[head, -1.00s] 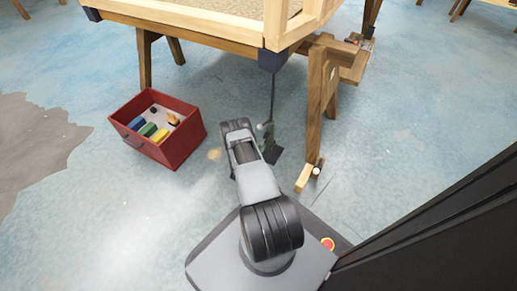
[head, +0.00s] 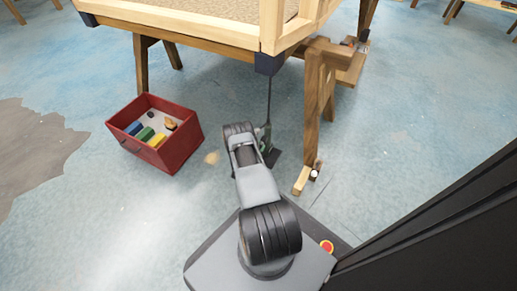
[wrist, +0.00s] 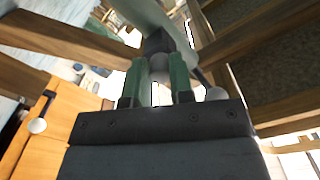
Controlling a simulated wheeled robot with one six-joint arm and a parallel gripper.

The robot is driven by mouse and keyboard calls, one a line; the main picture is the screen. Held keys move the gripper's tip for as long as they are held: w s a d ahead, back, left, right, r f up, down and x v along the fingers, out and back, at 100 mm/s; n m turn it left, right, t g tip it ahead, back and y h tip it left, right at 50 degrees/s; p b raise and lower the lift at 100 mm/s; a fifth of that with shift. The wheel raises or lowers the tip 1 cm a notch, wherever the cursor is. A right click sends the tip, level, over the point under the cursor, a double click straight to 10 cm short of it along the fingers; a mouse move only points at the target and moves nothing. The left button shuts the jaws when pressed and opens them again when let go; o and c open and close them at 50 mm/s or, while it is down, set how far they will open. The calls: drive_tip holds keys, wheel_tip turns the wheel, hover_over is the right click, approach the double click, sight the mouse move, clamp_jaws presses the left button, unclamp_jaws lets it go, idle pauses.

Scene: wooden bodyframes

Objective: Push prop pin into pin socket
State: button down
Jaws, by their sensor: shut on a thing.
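My gripper (wrist: 158,82) has two green fingers and shows in the middle of the wrist view. In the head view my gripper (head: 264,136) is partly behind my arm, close to a thin dark upright rod (head: 269,98) below the table's near corner. The pin and socket cannot be made out there.
A wooden trestle (head: 315,95) stands right of my gripper, with a white ball (head: 314,174) at its foot. A wooden frame on a table (head: 190,34) is overhead. A red crate (head: 178,150) with several coloured items sits left on clear floor.

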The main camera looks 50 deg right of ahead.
drive_tip(key=shift+d, duration=0.2)
drive_tip(key=c, duration=0.9)
unclamp_jaws()
drive_tip(key=shift+p+v, duration=2.35)
drive_tip(key=shift+v, duration=4.55)
drive_tip(key=shift+w, duration=0.1)
